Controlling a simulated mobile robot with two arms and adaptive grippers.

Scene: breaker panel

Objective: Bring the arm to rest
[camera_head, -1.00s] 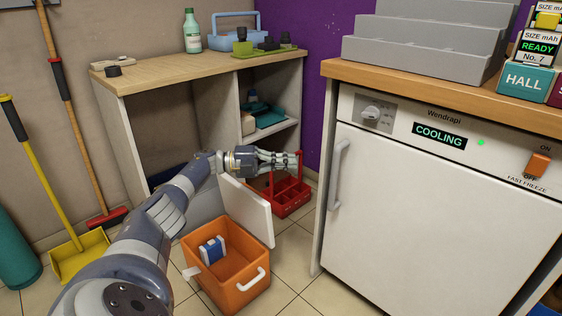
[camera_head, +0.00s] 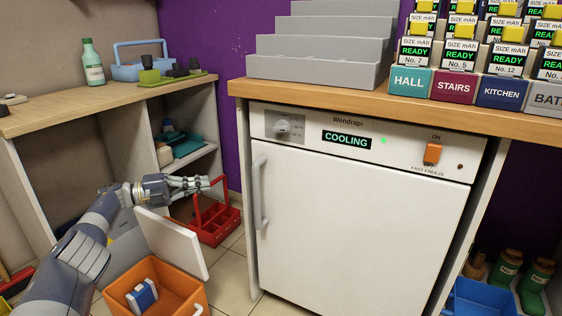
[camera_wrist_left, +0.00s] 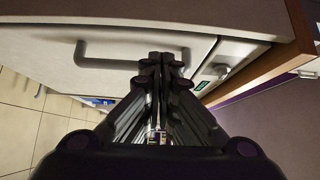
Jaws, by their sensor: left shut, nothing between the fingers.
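My left arm comes in from the lower left in the head view. Its gripper (camera_head: 207,182) is by the handle of the red caddy (camera_head: 220,222), left of the white freezer (camera_head: 350,220); whether they touch I cannot tell. In the left wrist view the fingers of the left gripper (camera_wrist_left: 164,62) are shut together with nothing between them. The grey freezer handle (camera_wrist_left: 118,62) lies beyond them there. My right gripper is not in view.
An open orange cool box (camera_head: 180,303) with a blue and white pack (camera_head: 143,294) inside stands below the arm. A wooden shelf unit (camera_head: 60,105) is at left. Labelled boxes (camera_head: 453,88) and a grey stepped rack (camera_head: 315,68) are on the counter. A blue crate (camera_head: 482,298) is lower right.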

